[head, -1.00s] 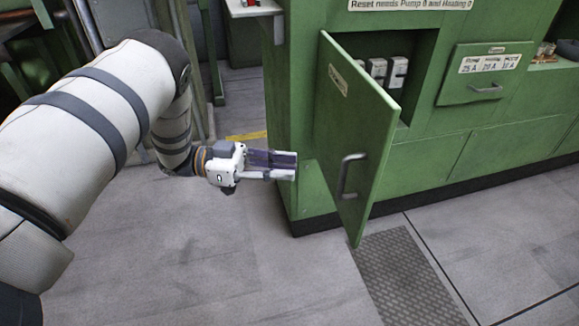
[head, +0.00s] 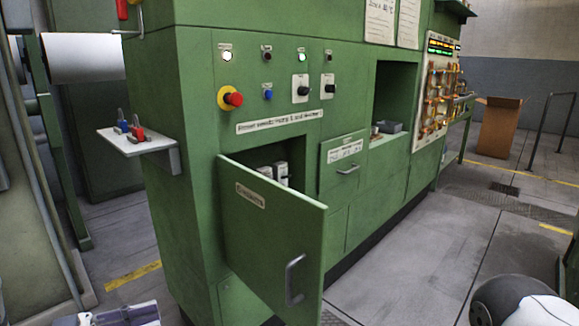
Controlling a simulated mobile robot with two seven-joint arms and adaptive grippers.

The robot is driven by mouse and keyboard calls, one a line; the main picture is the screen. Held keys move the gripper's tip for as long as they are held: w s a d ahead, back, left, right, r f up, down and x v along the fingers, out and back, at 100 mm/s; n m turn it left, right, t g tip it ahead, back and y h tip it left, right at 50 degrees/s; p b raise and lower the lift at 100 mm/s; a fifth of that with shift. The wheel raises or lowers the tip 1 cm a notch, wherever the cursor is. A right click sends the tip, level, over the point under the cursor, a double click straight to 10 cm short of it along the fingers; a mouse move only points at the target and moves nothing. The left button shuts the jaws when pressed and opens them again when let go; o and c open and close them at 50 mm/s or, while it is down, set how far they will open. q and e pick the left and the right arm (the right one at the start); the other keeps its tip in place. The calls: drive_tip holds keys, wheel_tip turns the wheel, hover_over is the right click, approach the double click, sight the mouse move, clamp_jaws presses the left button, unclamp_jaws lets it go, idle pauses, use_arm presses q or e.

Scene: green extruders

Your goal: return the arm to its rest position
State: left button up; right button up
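My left gripper (head: 125,315) shows only in part at the bottom left edge of the head view, in front of the green cabinet's lower left side. It is apart from the cabinet door, and nothing is seen in it. The frame cuts it off, so I cannot tell whether its fingers are apart. The rest of my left arm is out of view. Part of my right arm (head: 515,300) shows at the bottom right corner; its gripper is not in view.
The green cabinet door (head: 265,245) stands open toward me, its handle near the free edge. A small shelf (head: 135,143) with red and blue padlocks sticks out on the left. Floor (head: 430,260) at right is clear.

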use_arm(q)
drive_tip(key=s+d+f+n+y, duration=0.2)
drive_tip(key=s+f+n+y, duration=0.25)
drive_tip(key=f, duration=0.35)
drive_tip(key=s+d+f+n+y, duration=0.25)
drive_tip(key=f+n+y, duration=0.3)
drive_tip(key=f, duration=0.35)
drive_tip(key=s+f+n+g+y+p, duration=0.1)
drive_tip(key=s+g+y, duration=0.4)
drive_tip(key=s, duration=2.6)
drive_tip(key=n+g, duration=0.1)
drive_tip(key=g, duration=0.5)
drive_tip(key=shift+s+a+f+y, duration=0.3)
drive_tip(key=shift+a, duration=0.05)
use_arm(e)
drive_tip(key=shift+w+d+r+t, duration=0.2)
drive_tip(key=shift+w+r+t, duration=0.05)
drive_tip(key=shift+w+r, duration=0.35)
drive_tip(key=shift+w+d+r+t, duration=0.15)
drive_tip(key=shift+w+r+t, duration=0.1)
drive_tip(key=shift+w+r, duration=0.3)
drive_tip(key=shift+w+f, duration=0.1)
use_arm(q)
drive_tip(key=shift+w+n, duration=0.1)
drive_tip(key=shift+n, duration=0.2)
use_arm(e)
drive_tip(key=shift+w, duration=0.1)
